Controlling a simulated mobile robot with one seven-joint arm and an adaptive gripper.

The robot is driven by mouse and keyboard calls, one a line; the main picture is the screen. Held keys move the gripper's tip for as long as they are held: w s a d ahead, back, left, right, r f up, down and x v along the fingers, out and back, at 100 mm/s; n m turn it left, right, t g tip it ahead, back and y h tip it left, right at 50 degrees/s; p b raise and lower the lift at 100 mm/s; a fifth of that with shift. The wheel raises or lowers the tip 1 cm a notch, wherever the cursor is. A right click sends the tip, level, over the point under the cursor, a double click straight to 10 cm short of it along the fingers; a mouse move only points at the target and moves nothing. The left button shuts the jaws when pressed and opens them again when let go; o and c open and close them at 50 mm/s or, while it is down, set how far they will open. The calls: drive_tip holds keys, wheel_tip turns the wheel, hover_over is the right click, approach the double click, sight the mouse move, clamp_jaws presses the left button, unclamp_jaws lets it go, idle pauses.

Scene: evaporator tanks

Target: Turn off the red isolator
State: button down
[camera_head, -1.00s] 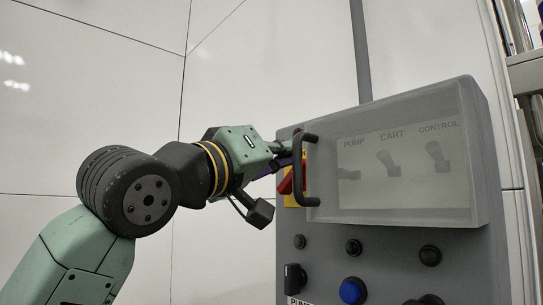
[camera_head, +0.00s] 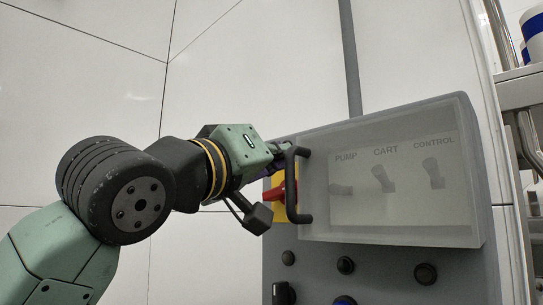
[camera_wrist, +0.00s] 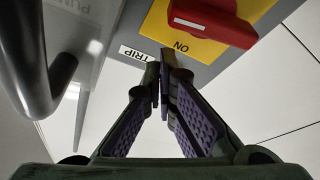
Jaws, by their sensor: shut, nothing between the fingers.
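The red isolator (camera_head: 277,192) is a red rotary handle on a yellow plate at the upper left of the grey panel. Part of it is hidden behind a black pull handle in the head view. In the wrist view the red handle (camera_wrist: 215,22) lies across the yellow plate, near the printed word ON; a TRIP label is beside the plate. My gripper (camera_wrist: 163,68) is shut and empty, its tips near the plate's edge by the TRIP label, apart from the red handle in the picture. In the head view my gripper (camera_head: 280,150) is above the isolator, partly hidden.
The black pull handle (camera_head: 297,185) of the clear cover (camera_head: 400,225) stands out close to the isolator and my fingers. Switches show behind the cover, and black knobs (camera_head: 345,265) sit below it. A metal frame (camera_head: 520,92) is at the right. White wall is at the left.

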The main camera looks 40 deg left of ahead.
drive_tip(key=a+r+b+v, duration=0.1)
drive_tip(key=b+v, duration=0.2)
drive_tip(key=v, duration=0.6)
drive_tip(key=shift+s+a, duration=0.3)
drive_tip(key=shift+s, duration=0.3)
drive_tip(key=shift+r, duration=0.15)
